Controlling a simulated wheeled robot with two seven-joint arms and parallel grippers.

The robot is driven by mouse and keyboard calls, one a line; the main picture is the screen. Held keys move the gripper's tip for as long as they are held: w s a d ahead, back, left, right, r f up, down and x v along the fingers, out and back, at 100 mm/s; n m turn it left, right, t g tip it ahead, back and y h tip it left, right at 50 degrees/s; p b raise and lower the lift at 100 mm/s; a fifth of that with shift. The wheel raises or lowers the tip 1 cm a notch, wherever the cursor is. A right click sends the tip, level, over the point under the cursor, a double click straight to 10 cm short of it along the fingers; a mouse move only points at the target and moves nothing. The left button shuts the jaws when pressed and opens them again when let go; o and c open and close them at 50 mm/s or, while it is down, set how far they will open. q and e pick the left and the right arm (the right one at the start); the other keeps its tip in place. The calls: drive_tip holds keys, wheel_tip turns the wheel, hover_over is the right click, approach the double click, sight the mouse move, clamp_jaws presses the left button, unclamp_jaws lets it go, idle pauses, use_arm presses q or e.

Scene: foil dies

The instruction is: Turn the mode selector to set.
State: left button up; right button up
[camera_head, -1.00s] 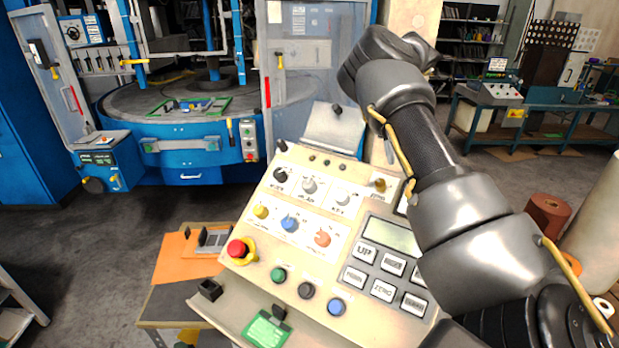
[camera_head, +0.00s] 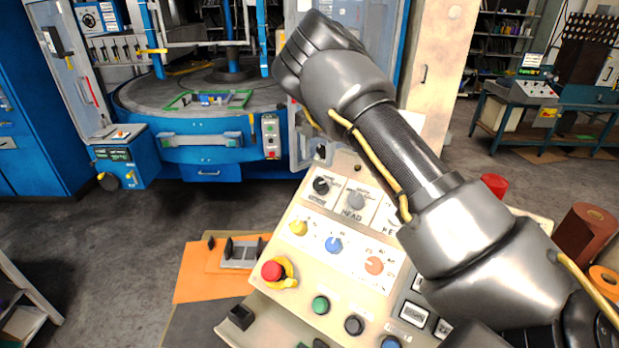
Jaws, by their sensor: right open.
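A tilted cream control panel (camera_head: 300,240) carries the selectors. A black rotary knob (camera_head: 321,186) sits at its upper left, with a grey knob (camera_head: 356,201) marked "HEAD" beside it. The black knob's label is too small to read, so I cannot confirm it as the mode selector or tell its setting. My right arm crosses the panel's right part and hides some of its controls. My left gripper is not in view.
A red emergency stop (camera_head: 272,271) stands at the panel's left edge. Green (camera_head: 320,305) and black (camera_head: 354,325) buttons are lower. A blue machine (camera_head: 200,150) stands behind, with clear floor to the left.

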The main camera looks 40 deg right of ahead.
sight(319, 184)
drive_tip(key=shift+w+a, duration=0.15)
drive_tip(key=shift+w, duration=0.05)
drive_tip(key=shift+s+a, duration=0.1)
drive_tip(key=shift+s, duration=0.4)
drive_tip(key=shift+s+d+f+p, duration=0.1)
drive_tip(key=shift+s+f+p, duration=0.15)
drive_tip(key=shift+f, duration=0.25)
drive_tip(key=shift+s+d+f+p, duration=0.15)
drive_tip(key=shift+f+p, duration=0.1)
drive_tip(key=shift+f, duration=0.25)
drive_tip(key=f+p, duration=0.1)
drive_tip(key=f, duration=0.1)
drive_tip(key=f+p, duration=0.1)
drive_tip(key=f, duration=0.4)
drive_tip(key=shift+w+p, duration=0.35)
drive_tip(key=shift+p, duration=0.05)
drive_tip(key=shift+f, duration=0.7)
drive_tip(key=c, duration=1)
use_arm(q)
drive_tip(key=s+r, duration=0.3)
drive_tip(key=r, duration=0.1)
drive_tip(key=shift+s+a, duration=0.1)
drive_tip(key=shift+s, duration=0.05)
